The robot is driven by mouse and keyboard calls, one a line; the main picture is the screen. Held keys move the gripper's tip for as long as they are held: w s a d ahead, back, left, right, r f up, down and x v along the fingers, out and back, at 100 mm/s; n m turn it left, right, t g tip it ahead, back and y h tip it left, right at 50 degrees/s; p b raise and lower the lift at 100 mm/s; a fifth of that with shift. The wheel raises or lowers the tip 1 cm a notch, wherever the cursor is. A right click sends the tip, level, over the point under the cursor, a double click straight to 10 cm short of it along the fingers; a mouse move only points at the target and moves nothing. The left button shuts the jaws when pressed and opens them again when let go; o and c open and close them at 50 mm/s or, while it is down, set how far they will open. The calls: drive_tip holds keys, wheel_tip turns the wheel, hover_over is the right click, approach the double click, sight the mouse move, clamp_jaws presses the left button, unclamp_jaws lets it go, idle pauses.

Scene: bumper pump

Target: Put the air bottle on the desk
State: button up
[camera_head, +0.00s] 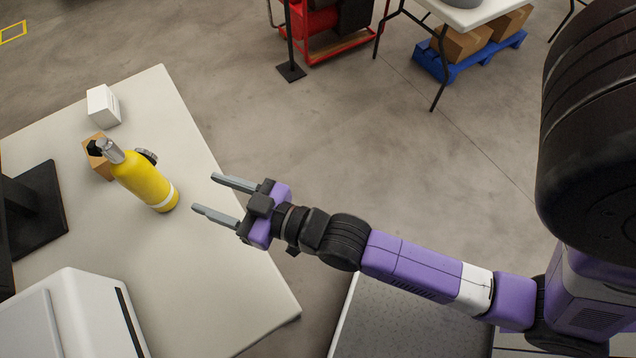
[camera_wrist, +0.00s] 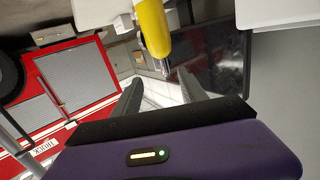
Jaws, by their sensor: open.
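The yellow air bottle (camera_head: 146,181) with a grey valve and black knob stands upright on the pale desk (camera_head: 220,285) in the head view. A white band runs round its base. My gripper (camera_head: 203,193) is open and empty, to the right of the bottle, with its fingertips pointing at it and a small gap between in the picture. In the wrist view the bottle (camera_wrist: 153,27) appears upside down, beyond and between the open fingers (camera_wrist: 158,84). Its base is cut off by the top edge there.
A small white box (camera_head: 104,106) and a cardboard box (camera_head: 99,158) stand behind the bottle. A black monitor stand (camera_head: 40,200) is at the left, and a white machine (camera_head: 75,315) at the front left. The desk right of the bottle is clear.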

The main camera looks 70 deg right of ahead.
drive_tip(key=s+r+g, duration=0.2)
drive_tip(key=s+r, duration=0.1)
drive_tip(key=s, duration=1.9)
drive_tip(key=shift+s+d+r+n, duration=0.2)
drive_tip(key=shift+s+d+n, duration=0.1)
drive_tip(key=shift+s+d, duration=0.1)
drive_tip(key=shift+c, duration=0.2)
